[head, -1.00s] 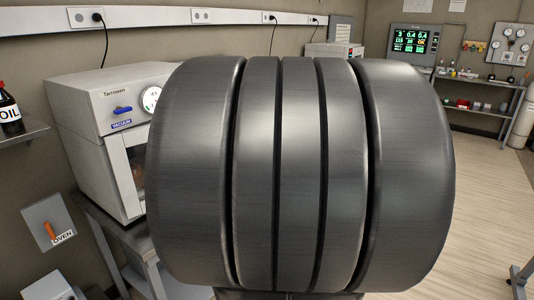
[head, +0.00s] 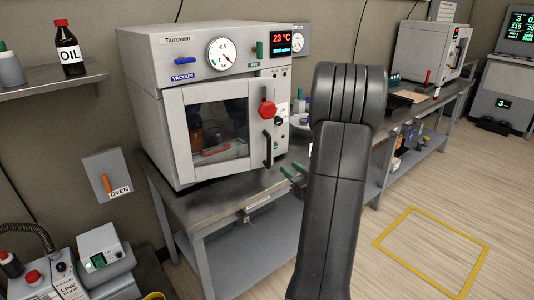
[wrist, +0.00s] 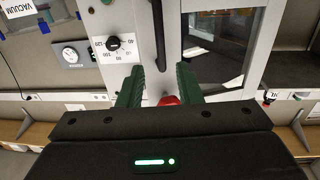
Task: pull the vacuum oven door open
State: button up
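The grey vacuum oven (head: 150,100) stands on a metal bench, its windowed door (head: 222,125) closed. The black upright door handle (head: 267,150) is on the door's right side, with a red knob (head: 267,108) above it. My gripper (head: 294,177) has green fingers, spread open and empty, in front and to the right of the handle, apart from it in the head view. In the wrist view, which looks upside down, the handle (wrist: 158,35) reaches down between the open fingertips (wrist: 160,78). The red knob (wrist: 170,100) is partly hidden behind my gripper.
A blue vacuum lever (head: 187,61), a gauge (head: 221,53) and a green lever (head: 260,50) sit above the door; the display (head: 281,42) reads 23 °C. A shelf with an oil bottle (head: 68,47) is at left. Open floor (head: 440,170) lies right.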

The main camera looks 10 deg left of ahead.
aim_at(270, 153)
jog(key=p+x, duration=0.1)
jog(key=x, duration=1.2)
grip_shut()
